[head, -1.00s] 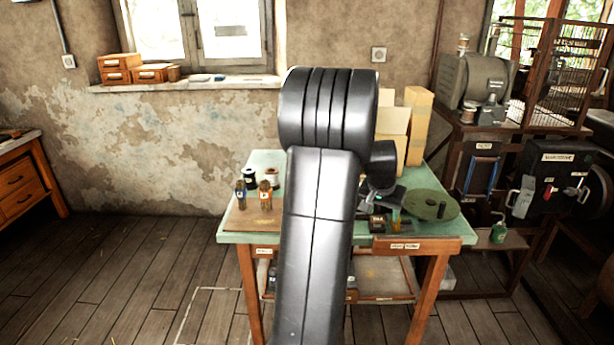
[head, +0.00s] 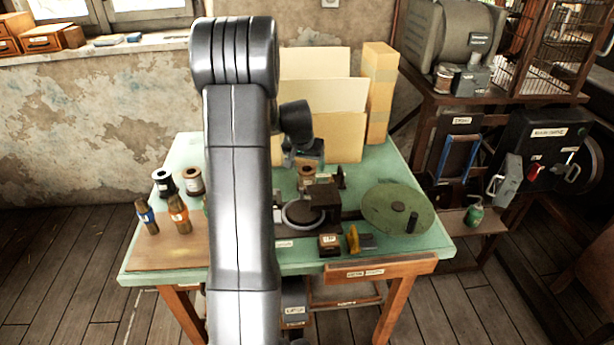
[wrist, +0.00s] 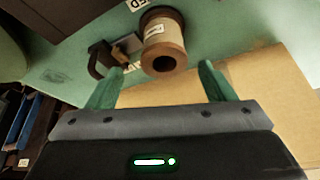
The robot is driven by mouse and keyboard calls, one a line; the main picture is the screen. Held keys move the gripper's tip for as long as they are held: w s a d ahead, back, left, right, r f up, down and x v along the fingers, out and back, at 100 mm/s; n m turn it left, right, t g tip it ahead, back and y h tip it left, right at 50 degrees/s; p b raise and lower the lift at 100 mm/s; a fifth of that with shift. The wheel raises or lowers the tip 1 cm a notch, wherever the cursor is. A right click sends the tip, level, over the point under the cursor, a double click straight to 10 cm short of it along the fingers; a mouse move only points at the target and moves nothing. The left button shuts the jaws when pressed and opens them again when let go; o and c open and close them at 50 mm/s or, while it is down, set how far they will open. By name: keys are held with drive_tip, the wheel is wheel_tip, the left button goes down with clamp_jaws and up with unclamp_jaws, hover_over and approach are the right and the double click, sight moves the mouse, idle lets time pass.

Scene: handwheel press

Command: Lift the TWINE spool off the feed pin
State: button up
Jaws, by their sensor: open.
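The spool (wrist: 164,36) has brown flanges and a pale wound middle with a label too small to read surely. In the wrist view it lies between and just beyond my gripper's fingertips (wrist: 161,68), its dark centre hole facing the camera. No pin can be made out in the hole. My gripper is open, with green fingers on either side and nothing held. In the head view the spool (head: 307,172) stands on the green table (head: 350,170) behind the press, just below my gripper (head: 306,157), whose fingers are too small to see clearly there.
A dark press (head: 322,197) stands in front of the spool, with a green disc (head: 398,208) to its right. Pale cartons (head: 325,95) stand close behind. Two other spools, a black one (head: 163,183) and a brown one (head: 193,182), stand left. A metal latch (wrist: 104,58) sits beside the spool.

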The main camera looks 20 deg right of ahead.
sight(307, 177)
drive_tip(key=shift+w+d+f, duration=0.1)
drive_tip(key=shift+f, duration=0.5)
drive_tip(key=shift+p+x, duration=0.95)
drive_tip(key=shift+x, duration=1.75)
drive_tip(key=shift+w, duration=0.15)
drive_tip(key=c, duration=1.1)
